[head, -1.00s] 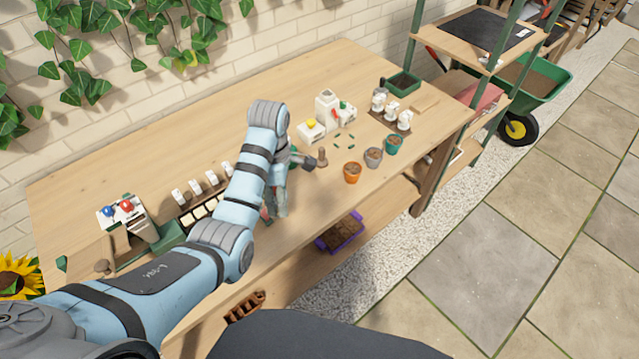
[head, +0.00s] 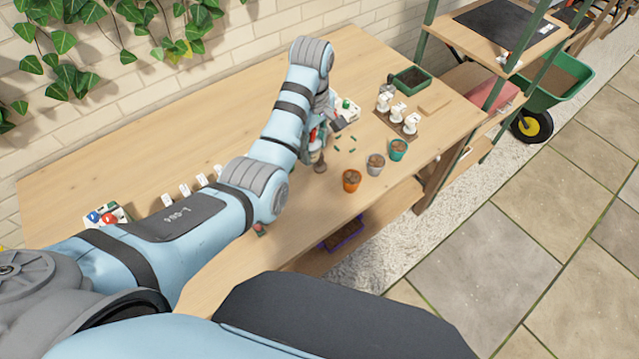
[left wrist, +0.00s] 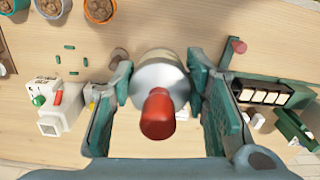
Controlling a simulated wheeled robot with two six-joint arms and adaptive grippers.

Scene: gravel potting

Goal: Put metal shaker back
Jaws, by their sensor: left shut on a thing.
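The metal shaker (left wrist: 158,80) is a silver cylinder with a red knob on the end facing the left wrist camera. My left gripper (left wrist: 157,92) is shut on it, with one green finger on each side. In the head view, my left gripper (head: 314,132) is over the middle of the wooden bench (head: 243,107). There the arm mostly hides the shaker, and only a little red shows. I cannot tell whether the shaker's far end touches the bench. My right gripper is not in view.
A small brown wooden tool (head: 320,163) stands close to my left gripper. Orange (head: 351,181), grey (head: 375,164) and teal (head: 398,150) pots stand to the right. White bottles stand on a brown mat (head: 410,123), near a green tray (head: 409,77). Left of centre, the bench's rear is clear.

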